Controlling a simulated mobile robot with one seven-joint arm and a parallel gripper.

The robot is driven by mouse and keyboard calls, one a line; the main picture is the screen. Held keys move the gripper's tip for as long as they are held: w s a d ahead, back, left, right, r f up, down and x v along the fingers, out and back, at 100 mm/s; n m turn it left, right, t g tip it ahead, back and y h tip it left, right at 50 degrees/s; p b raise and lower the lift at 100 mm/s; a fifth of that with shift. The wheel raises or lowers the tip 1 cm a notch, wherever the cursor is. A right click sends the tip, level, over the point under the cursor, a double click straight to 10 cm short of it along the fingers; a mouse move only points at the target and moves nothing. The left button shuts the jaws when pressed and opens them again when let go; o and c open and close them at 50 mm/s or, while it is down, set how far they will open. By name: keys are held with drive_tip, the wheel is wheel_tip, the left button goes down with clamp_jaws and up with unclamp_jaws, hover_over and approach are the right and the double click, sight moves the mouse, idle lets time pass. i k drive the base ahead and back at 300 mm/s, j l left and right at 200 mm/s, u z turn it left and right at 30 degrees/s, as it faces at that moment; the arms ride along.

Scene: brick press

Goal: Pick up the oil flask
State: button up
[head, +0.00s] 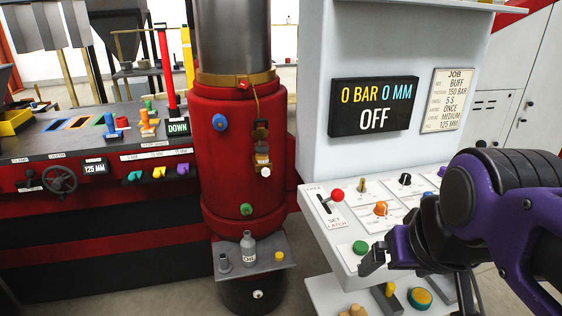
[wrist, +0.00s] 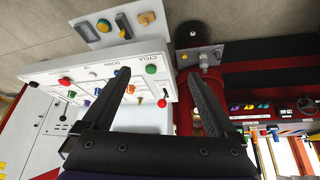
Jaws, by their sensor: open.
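The oil flask (head: 248,247) is a grey bottle with a narrow neck and an OIL label. It stands upright on a small grey shelf (head: 270,249) at the foot of the red cylinder. My gripper (head: 374,264) is to the right of the flask, in front of the white control console, with clear space between them. In the wrist view my gripper (wrist: 157,76) shows two dark fingers spread wide with nothing held. The flask appears small in that view (wrist: 204,61), beyond the right fingertip and partly hard to make out.
The red cylinder (head: 240,150) rises behind. The white console (head: 345,262) with buttons and levers stands to the right.

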sight(248, 248)
drive_tip(key=i+j, duration=0.15)
drive_tip(key=j, duration=0.25)
drive_tip(key=i+j, duration=0.15)
drive_tip(key=j, duration=0.2)
drive_tip(key=i+j, duration=0.15)
drive_tip(key=j, duration=0.25)
drive_tip(key=i+j, duration=0.15)
drive_tip(key=j, duration=0.2)
